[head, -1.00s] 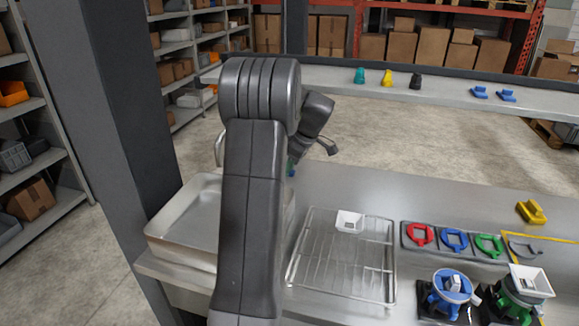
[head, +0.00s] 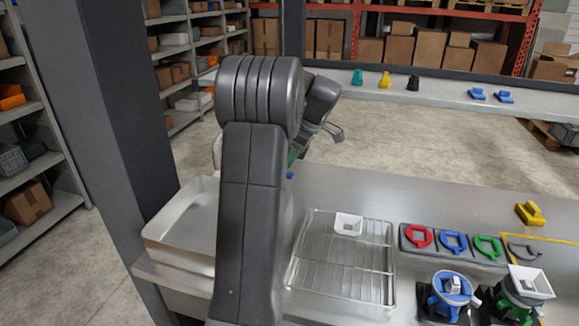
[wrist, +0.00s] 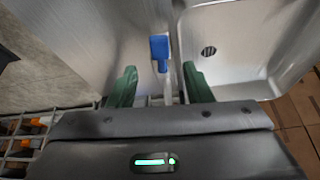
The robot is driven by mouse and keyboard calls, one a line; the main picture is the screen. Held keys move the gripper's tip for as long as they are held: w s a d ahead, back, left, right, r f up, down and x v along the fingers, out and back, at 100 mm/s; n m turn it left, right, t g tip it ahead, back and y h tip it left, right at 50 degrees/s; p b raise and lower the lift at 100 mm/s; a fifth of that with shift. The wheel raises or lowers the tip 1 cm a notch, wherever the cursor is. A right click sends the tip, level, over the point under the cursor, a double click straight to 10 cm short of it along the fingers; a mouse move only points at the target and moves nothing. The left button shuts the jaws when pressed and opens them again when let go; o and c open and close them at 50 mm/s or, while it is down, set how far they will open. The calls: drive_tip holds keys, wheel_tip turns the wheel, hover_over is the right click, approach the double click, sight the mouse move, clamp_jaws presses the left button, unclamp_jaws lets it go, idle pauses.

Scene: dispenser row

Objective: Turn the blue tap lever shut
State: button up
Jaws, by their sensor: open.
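The blue tap lever (wrist: 160,48) shows in the wrist view just above the gap between the green fingers, with a pale stem below it running between them. My gripper (wrist: 159,69) is open, one finger to each side of that stem, with no visible contact. How far the lever lies from the fingertips is hard to tell. In the head view my arm hides most of the tap; only a small blue bit (head: 290,175) shows beside it, just below a green part of my gripper (head: 293,156).
A metal sink basin (head: 160,238) with a drain (wrist: 209,50) lies beside the tap. A wire rack (head: 340,275) with a white cup stands to the right on the counter, then a tray of coloured rings (head: 408,246) and two dispensers. A dark post (head: 115,110) rises at the left.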

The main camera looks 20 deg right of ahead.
drive_tip(key=shift+v, duration=1.2)
drive_tip(key=c, duration=0.5)
drive_tip(key=shift+s+a+m, duration=0.1)
drive_tip(key=shift+a+m, duration=0.1)
drive_tip(key=shift+m, duration=0.1)
drive_tip(key=c, duration=0.3)
drive_tip(key=a+m+h, duration=0.1)
drive_tip(key=m, duration=0.1)
drive_tip(key=s+a+m+h+p, duration=0.1)
drive_tip(key=m, duration=0.2)
drive_tip(key=s+a+m, duration=0.1)
drive_tip(key=a+m, duration=0.1)
drive_tip(key=shift+s+r+h, duration=0.15)
drive_tip(key=shift+s+h, duration=0.1)
drive_tip(key=shift+h, duration=0.15)
clamp_jaws()
drive_tip(key=s+a+r+m+h+p, duration=0.1)
drive_tip(key=s+a+m+h+p, duration=0.25)
drive_tip(key=m, duration=0.65)
drive_tip(key=w+d+f+p, duration=0.2)
drive_tip(key=w+f, duration=0.3)
drive_tip(key=f, duration=0.3)
drive_tip(key=shift+w+d+f+t, duration=0.3)
drive_tip(key=shift+d+f, duration=0.1)
drive_tip(key=shift+d, duration=0.15)
